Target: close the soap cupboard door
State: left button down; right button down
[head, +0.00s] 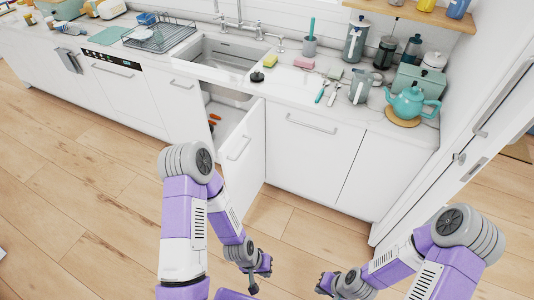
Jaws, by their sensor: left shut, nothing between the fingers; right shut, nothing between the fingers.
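The open cupboard door (243,160) is a white panel with a bar handle, below the sink. It stands swung out from the counter front, and I take it to be the soap cupboard door. The cupboard inside (232,118) shows partly, with small orange things in it; the rest is hidden behind the door and my arm. My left gripper (256,280) is shut and empty, low in front of the door's lower end and apart from its handle. My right gripper (322,286) is shut and empty, further right over the floor.
The sink (220,57), a drying rack (160,36), a teal teapot (408,103) and several jars stand on the counter. Closed white fronts (310,150) lie right of the open door. The wooden floor (85,190) is clear to the left.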

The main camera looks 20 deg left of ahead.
aim_at(243, 156)
jog(key=i, duration=1)
jog(key=u, duration=0.5)
